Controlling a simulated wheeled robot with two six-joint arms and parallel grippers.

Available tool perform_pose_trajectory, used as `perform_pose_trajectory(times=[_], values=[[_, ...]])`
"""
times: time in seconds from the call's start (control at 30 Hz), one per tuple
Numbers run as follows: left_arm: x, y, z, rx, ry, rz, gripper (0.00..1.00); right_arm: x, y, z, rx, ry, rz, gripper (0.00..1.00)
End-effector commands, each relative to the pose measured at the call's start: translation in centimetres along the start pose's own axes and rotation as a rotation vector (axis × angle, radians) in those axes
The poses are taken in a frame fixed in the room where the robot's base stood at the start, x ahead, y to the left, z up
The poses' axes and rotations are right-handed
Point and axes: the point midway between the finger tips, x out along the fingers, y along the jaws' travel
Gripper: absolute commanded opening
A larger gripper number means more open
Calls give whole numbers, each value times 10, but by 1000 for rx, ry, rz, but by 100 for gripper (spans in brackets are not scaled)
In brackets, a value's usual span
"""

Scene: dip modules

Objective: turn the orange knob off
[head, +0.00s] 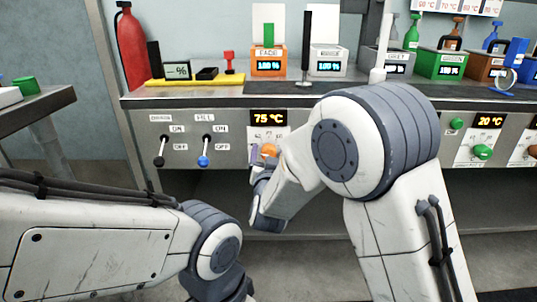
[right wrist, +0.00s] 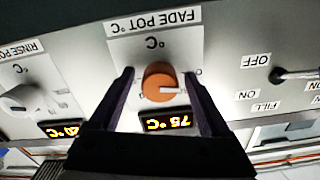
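The orange knob (head: 269,150) sits on the front panel under a display (head: 268,117) reading 75 °C. In the right wrist view, which is upside down, the knob (right wrist: 158,82) shows a white pointer mark toward the picture's right. My right gripper (right wrist: 157,74) is open, with one dark finger on each side of the knob and a visible gap to each. In the head view my right gripper (head: 257,154) is at the knob, partly hidden by its wrist. My left arm comes in low on the left; its gripper is not visible.
Left of the knob are two levers, one black (head: 160,150) and one blue (head: 204,151), with ON and OFF labels. A green knob (head: 483,152) under a 20 °C display is at the right. The bench above holds several boxes and a red extinguisher (head: 132,46).

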Motion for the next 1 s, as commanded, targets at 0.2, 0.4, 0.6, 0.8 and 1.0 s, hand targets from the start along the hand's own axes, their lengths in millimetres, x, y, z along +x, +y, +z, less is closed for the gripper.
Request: perform_pose_trajectory(times=[0.2,0.4,0.6,0.8,1.0], values=[[-2,0,0,0,0,0,50,-4,-1,-2,2,2,-1,81],[-10,1,0,0,0,0,50,-36,-2,-2,0,-1,-3,81],[-18,1,-1,0,0,0,50,-76,-2,-2,-1,-2,-3,81],[-21,2,-1,0,0,0,50,-100,-1,-1,0,0,-2,81],[-21,2,-1,0,0,0,50,-105,0,0,1,1,1,81]])
